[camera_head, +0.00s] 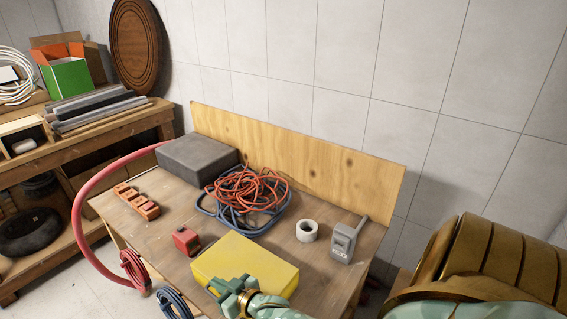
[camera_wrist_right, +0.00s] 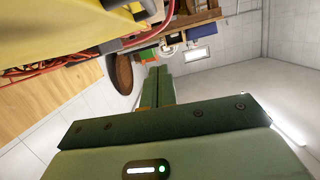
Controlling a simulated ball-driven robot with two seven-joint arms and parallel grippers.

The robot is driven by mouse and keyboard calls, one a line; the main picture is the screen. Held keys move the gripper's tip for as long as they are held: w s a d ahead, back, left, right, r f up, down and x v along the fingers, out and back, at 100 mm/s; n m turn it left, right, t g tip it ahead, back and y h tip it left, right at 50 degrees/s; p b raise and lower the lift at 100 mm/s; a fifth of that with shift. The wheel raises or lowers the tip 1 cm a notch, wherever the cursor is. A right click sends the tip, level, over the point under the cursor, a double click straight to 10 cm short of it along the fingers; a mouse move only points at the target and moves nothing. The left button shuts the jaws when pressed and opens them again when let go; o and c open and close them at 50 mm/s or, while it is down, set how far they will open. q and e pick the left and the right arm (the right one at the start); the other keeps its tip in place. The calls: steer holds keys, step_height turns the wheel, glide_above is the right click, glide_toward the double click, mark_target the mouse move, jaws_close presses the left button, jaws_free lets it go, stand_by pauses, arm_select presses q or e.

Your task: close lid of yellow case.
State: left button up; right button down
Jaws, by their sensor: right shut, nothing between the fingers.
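The yellow case (camera_head: 243,258) lies at the near edge of the wooden table. It shows as a box with a broad flat yellow top, and I cannot make out a gap between lid and body. My right gripper (camera_head: 230,287) is shut and empty at the near side of the case, covering part of its front edge. In the right wrist view, the shut green fingers (camera_wrist_right: 157,86) point away, and part of the yellow case (camera_wrist_right: 70,25) fills the upper left. Whether the fingers touch the case is unclear. My left gripper is not in view.
Behind the case lie a coiled red and blue hose (camera_head: 245,195), a white tape roll (camera_head: 306,231) and a grey device (camera_head: 343,243). A small red box (camera_head: 187,240), orange blocks (camera_head: 137,201) and a dark grey case (camera_head: 197,157) stand left. A wooden board (camera_head: 300,155) backs the table (camera_head: 150,236).

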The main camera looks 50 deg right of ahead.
steer(key=shift+r, duration=0.1)
steer(key=s+r+p, duration=0.5)
steer(key=s+r, duration=0.1)
steer(key=s, duration=0.4)
steer(key=shift+a, duration=0.2)
steer(key=shift+d, duration=0.1)
